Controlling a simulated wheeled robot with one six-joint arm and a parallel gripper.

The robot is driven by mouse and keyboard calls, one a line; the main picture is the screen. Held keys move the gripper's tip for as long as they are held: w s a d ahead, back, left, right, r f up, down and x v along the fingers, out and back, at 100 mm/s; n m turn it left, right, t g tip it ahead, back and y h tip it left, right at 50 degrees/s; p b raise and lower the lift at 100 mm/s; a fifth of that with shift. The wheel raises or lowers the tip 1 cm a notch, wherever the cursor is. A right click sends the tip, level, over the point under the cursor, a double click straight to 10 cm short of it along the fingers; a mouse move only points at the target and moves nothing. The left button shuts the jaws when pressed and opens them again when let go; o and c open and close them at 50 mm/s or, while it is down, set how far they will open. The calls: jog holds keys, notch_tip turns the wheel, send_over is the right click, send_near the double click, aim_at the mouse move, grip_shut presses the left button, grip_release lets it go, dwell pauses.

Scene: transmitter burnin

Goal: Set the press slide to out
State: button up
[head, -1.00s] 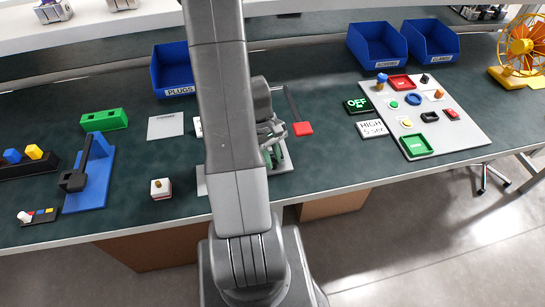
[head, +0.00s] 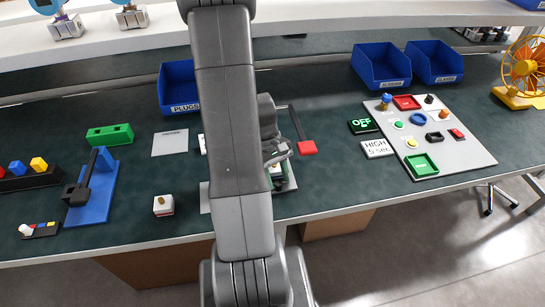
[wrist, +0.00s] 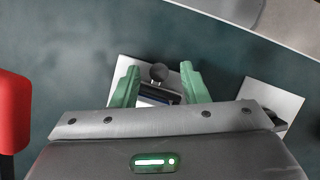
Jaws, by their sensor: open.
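The press stands mostly hidden behind my arm in the head view. Its light base plate (head: 288,186) shows beside my arm, and a lever with a red handle (head: 308,147) sticks out to the right. In the wrist view a round dark knob (wrist: 159,72) and a dark block with a pale bar (wrist: 158,96) lie over a white plate (wrist: 122,70). My gripper (wrist: 160,78) is open, with its green fingers on either side of the knob and block. A gap shows beside the knob; I cannot tell how deep the fingers reach. The red handle (wrist: 13,110) is at the left.
A switch panel (head: 455,158) and the "OFF" and "HIGH 5 sec" signs (head: 377,148) are on the right. A blue stand (head: 100,190) and a small white block with a knob (head: 163,206) are left. A second light plate (wrist: 262,92) lies right in the wrist view.

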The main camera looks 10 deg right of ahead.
jog(key=v, duration=1.2)
jog(key=shift+r, duration=0.2)
jog(key=shift+a+f, duration=0.1)
jog(key=x, duration=1.3)
jog(key=shift+f, duration=0.15)
jog(key=shift+w+f, duration=0.1)
jog(key=shift+f, duration=0.05)
jog(key=shift+w, duration=0.65)
jog(key=shift+s, duration=0.1)
